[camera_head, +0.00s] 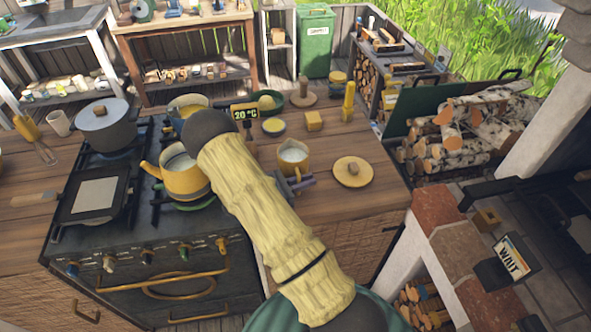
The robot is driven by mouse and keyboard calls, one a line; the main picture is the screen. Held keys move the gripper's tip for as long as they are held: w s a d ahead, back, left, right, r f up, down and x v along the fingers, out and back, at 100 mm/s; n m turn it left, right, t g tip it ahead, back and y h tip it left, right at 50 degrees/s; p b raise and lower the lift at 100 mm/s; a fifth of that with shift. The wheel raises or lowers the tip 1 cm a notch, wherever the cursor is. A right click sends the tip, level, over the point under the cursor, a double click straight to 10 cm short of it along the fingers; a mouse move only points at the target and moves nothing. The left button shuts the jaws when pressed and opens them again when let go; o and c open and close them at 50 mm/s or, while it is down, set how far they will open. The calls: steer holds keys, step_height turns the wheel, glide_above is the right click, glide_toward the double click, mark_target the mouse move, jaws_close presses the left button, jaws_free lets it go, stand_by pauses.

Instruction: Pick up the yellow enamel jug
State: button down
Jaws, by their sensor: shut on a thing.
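A yellow enamel jug (293,162) with a pale inside stands upright on the wooden counter, right of the stove. My gripper (296,184) is low at its near side, shut on it. The fingers are small in the picture and partly hidden by my own arm, so the exact grip is hard to see. I cannot tell whether the jug's base touches the counter. Another yellow vessel, a spouted pot (182,182), sits on the stove, left of my arm.
A round wooden lid (353,172) lies right of the jug. A yellow block (314,121), a yellow bottle (348,103) and a thermometer display (244,114) are behind it. A grey lidded pot (106,128) stands on the stove (150,247). The counter's right front is clear.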

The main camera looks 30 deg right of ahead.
steer(key=shift+r, duration=0.15)
step_height(320, 180, up, 10)
steer(key=b, duration=0.2)
stand_by(0.4)
steer(key=shift+d, duration=0.1)
stand_by(1.1)
